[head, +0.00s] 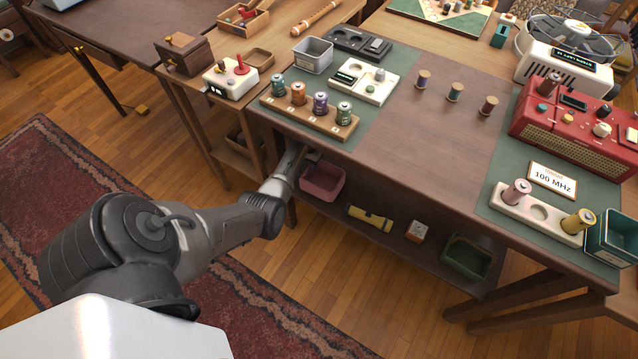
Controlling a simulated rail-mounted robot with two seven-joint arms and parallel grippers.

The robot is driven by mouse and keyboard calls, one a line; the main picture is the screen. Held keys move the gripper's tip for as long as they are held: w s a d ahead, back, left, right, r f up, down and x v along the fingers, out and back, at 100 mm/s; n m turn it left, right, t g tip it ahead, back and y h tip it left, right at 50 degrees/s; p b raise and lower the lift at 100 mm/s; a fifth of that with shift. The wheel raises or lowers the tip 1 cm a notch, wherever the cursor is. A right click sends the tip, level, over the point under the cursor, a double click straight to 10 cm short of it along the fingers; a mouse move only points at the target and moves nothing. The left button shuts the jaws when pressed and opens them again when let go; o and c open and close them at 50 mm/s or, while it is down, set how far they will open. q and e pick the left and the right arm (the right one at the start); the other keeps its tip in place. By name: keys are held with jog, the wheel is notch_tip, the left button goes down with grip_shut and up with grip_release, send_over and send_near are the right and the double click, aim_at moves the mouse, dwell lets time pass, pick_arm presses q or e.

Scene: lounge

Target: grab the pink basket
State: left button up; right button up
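The pink basket (322,184) is on the low shelf under the dark wooden table, at its left end. It is open at the top, and the tabletop edge hides part of its back. My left arm reaches in under the table from the left. My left gripper (307,158) is at the back left rim of the basket, partly hidden by the tabletop. The fingers are too small and covered to tell whether they are open or shut, or whether they touch the basket. My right gripper is not in view.
On the same shelf (392,236) are a yellow flashlight (370,217), a small box (416,231) and a green bin (468,258). The tabletop (420,150) above carries spools, batteries in a wooden rack (305,120) and a red radio (570,125). A table leg stands left of the basket.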

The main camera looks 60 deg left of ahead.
aim_at(309, 177)
pick_arm(q)
notch_tip(309, 177, down, 7)
jog(key=b, duration=0.4)
jog(key=shift+d+r+b, duration=0.1)
jog(key=shift+r+b, duration=0.1)
jog(key=shift+b, duration=0.1)
jog(key=shift+r, duration=0.1)
jog(key=shift+c, duration=0.3)
grip_shut()
